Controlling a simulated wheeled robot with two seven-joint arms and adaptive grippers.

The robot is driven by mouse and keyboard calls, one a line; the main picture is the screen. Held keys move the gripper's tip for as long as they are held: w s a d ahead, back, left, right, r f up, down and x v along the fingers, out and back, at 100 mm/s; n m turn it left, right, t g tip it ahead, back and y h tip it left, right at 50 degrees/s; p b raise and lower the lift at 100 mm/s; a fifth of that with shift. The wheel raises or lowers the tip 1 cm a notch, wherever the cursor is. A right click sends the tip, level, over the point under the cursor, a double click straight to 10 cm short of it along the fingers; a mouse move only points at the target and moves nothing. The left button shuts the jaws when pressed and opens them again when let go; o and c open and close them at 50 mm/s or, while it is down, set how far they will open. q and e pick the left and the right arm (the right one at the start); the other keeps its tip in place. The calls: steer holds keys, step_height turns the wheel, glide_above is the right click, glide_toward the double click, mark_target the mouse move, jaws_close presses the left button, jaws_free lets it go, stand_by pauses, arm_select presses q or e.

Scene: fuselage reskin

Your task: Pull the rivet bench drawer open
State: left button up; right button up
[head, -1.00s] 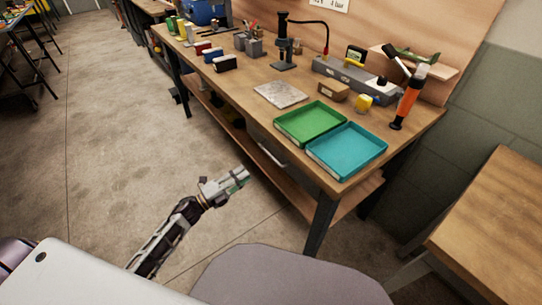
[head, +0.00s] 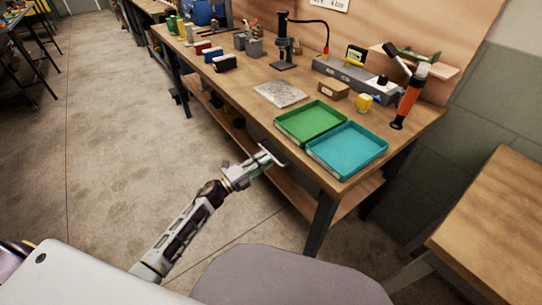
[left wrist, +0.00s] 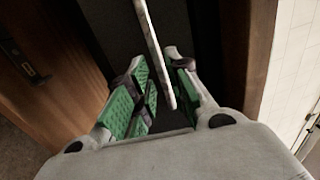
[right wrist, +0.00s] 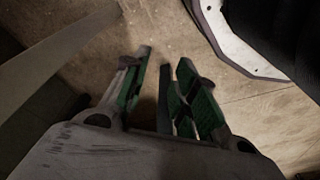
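The rivet bench (head: 237,88) has a wooden top and stands across the upper middle of the head view. The drawer's pale bar handle (left wrist: 157,55) runs between the green-padded fingers of my left gripper (left wrist: 162,85) in the left wrist view. Those fingers are open, with gaps to the bar. In the head view my left gripper (head: 268,162) is at the handle, below the bench's front edge, and partly hides it. The dark drawer front (left wrist: 110,22) shows behind the bar. My right gripper (right wrist: 157,85) is open and empty over the floor.
A green tray (head: 310,122) and a teal tray (head: 347,151) sit near the bench's front edge. A bench leg (head: 322,222) stands right of my left gripper. A grey rounded seat (head: 290,277) is in front. Another wooden table (head: 500,225) is at right. Floor at left is free.

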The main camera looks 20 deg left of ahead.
mark_target(271, 155)
arm_select(q)
steer(key=shift+x, duration=2)
jaws_close()
